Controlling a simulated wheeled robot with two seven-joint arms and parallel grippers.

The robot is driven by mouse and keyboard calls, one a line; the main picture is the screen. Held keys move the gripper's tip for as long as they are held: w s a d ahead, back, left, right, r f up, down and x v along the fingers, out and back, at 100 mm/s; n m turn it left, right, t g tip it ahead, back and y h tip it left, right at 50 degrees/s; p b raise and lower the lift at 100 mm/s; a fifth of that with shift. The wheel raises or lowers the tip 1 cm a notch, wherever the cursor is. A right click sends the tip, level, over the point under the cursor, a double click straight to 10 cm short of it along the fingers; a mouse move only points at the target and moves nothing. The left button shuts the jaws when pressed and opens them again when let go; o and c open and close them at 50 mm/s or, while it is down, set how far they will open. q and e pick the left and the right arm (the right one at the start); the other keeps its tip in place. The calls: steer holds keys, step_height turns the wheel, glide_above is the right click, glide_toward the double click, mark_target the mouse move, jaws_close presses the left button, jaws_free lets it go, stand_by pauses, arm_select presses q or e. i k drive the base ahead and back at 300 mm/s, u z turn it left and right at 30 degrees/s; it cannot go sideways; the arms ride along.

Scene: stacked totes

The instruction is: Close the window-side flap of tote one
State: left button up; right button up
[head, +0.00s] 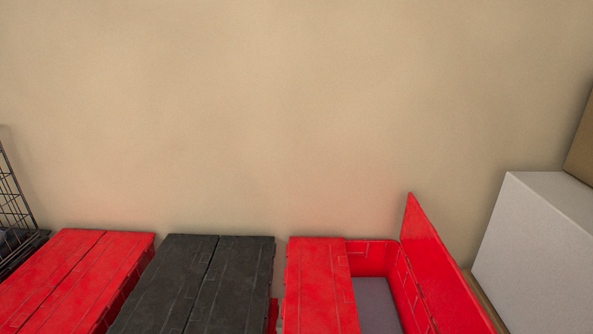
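A red tote (376,259) stands at the lower right, partly open. Its left flap (322,284) lies flat and shut over the left half. Its right flap (440,267) stands up, leaning outward to the right. Through the open half I see a grey floor or content surface (377,305) inside. A closed black tote (192,285) and a closed red tote (75,275) stand to its left. No number or window shows, so I cannot tell which tote is tote one. Neither of my grippers is in view.
A black wire rack (14,200) is at far left. A bare beige wall (260,110) rises behind the totes.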

mark_target(450, 299)
steer(key=k, duration=0.5)
steer(key=z, duration=0.45)
steer(key=i, duration=0.4)
steer(key=z, duration=0.8)
